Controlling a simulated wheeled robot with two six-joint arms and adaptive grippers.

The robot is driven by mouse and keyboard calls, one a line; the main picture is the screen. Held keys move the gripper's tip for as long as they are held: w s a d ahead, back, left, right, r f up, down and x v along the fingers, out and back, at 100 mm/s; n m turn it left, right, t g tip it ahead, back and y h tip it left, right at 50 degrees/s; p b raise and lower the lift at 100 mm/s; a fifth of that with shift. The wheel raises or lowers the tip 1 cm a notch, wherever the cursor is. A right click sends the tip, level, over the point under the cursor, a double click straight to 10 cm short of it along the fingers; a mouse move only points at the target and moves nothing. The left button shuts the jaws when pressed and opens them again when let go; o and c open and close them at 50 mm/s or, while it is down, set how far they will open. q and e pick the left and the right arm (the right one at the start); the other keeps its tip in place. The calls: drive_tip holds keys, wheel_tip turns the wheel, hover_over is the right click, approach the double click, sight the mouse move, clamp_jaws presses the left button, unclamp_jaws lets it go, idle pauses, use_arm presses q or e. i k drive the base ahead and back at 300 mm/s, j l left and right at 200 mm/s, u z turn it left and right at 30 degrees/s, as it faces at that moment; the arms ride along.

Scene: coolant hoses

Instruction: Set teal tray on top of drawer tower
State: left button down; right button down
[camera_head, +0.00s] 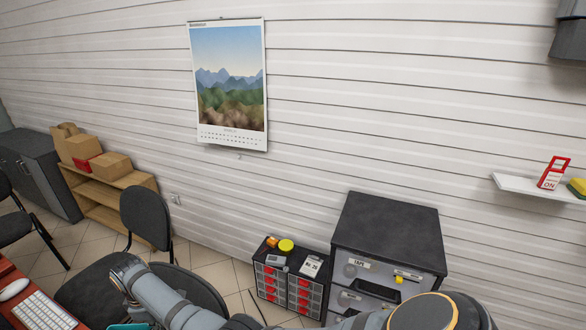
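A teal edge (128,326) shows at the bottom left; the rest of that object is cut off, so I cannot tell whether it is the tray or what supports it. My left arm rises from the bottom edge and bends near the dark chair; its fingertips do not show. A low drawer unit (289,288) with red-labelled clear drawers stands against the wall. Beside it is a taller dark cabinet (390,230) with a bare top and a TAPE label. I cannot tell for certain which is the drawer tower. My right arm covers the cabinet's lower front; its gripper is out of view.
An orange tape roll, a yellow roll (286,246), a grey device (275,260) and a card (311,266) crowd the low unit's top. Dark chairs (147,215), a red desk with a keyboard (45,312) and a shelf with boxes (110,167) are left.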

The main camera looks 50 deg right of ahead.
sight(389, 223)
drive_tip(key=i+z, duration=0.15)
drive_tip(key=z, duration=1.3)
